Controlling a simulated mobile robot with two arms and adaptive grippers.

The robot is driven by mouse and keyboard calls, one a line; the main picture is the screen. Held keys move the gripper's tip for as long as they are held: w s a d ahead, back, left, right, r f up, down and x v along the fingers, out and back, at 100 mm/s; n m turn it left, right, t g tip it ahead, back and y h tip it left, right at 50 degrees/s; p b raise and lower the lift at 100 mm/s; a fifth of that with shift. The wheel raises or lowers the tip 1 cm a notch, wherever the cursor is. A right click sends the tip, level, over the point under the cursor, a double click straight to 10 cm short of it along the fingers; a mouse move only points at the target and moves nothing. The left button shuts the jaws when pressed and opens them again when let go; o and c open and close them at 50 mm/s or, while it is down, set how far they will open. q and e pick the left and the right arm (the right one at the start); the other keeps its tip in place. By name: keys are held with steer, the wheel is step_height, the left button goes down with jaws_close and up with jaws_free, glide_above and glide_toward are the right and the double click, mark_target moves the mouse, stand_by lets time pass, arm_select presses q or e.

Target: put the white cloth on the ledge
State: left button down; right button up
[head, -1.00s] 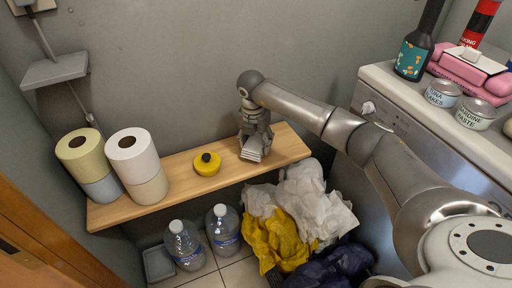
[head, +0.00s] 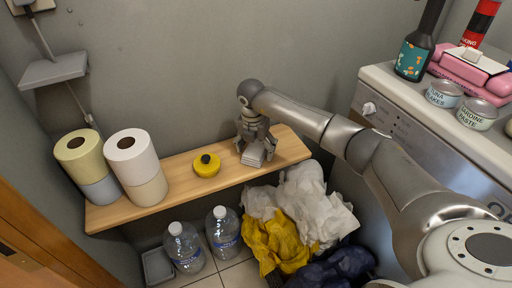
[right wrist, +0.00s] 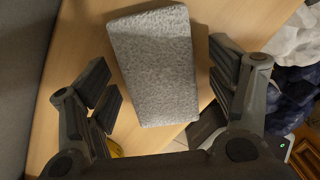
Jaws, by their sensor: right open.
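The white cloth (head: 254,154), a folded, speckled pale grey block, lies on the wooden ledge (head: 185,172) near its right end. In the right wrist view the cloth (right wrist: 156,65) rests on the wood between my spread fingers, with gaps on both sides. My right gripper (head: 256,146) is open just above and around it; its fingers (right wrist: 165,85) hold nothing. The gripper hides part of the cloth in the head view. My left gripper is not in view.
A yellow round item (head: 207,164) sits on the ledge left of the gripper, and toilet rolls (head: 134,165) stand at its left end. A white appliance (head: 385,116) stands at the right.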

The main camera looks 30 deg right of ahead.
mark_target(256, 147)
steer(key=shift+r, duration=0.15)
steer(key=r, duration=0.2)
steer(key=r+p, duration=0.1)
steer(key=r, duration=0.1)
steer(key=shift+s+a+r, duration=0.15)
steer(key=shift+a+r, duration=0.05)
steer(key=shift+r, duration=0.1)
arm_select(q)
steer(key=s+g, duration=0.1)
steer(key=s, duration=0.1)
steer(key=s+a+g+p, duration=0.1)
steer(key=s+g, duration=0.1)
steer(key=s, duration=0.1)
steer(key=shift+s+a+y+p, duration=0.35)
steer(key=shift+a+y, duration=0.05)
arm_select(e)
step_height(256, 147, up, 7)
steer(key=shift+s+a, duration=0.45)
steer(key=shift+r, duration=0.1)
